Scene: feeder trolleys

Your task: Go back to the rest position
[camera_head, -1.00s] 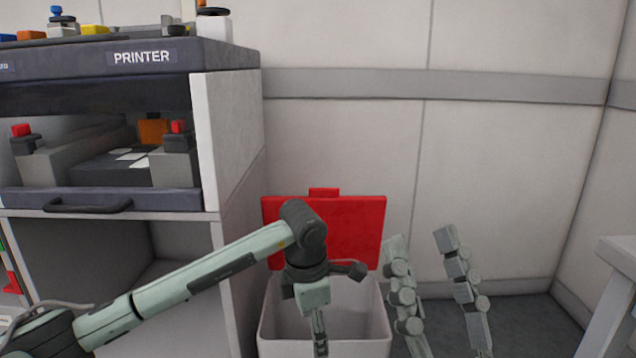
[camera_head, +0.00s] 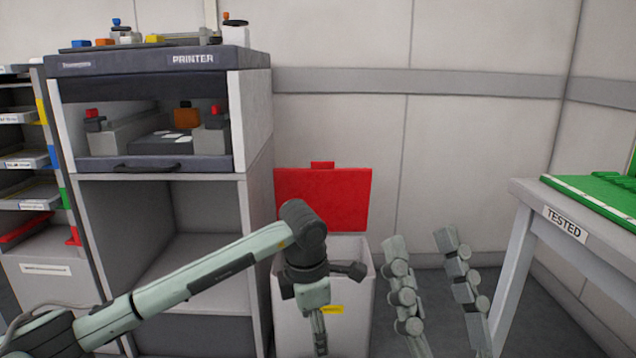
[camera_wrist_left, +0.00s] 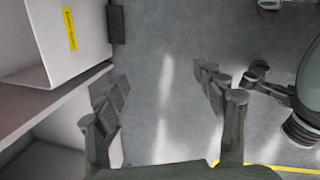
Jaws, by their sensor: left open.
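My left arm comes in from the left in the head view, bent, with its forearm hanging down in front of a white bin. Its gripper shows edge-on low in the head view. In the left wrist view my left gripper (camera_wrist_left: 162,78) is open, with only grey floor between its fingers. My right gripper (camera_head: 420,241) points upward at the lower right of the head view, its two fingers well apart and nothing between them. Neither gripper touches anything that I can see.
The white bin (camera_head: 352,292) with a raised red lid (camera_head: 322,198) stands against the wall. Left of it is the printer cabinet (camera_head: 257,200), then a shelf rack (camera_head: 28,180). A table marked TESTED (camera_head: 565,223) with a green top stands at right. Floor shows between bin and table.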

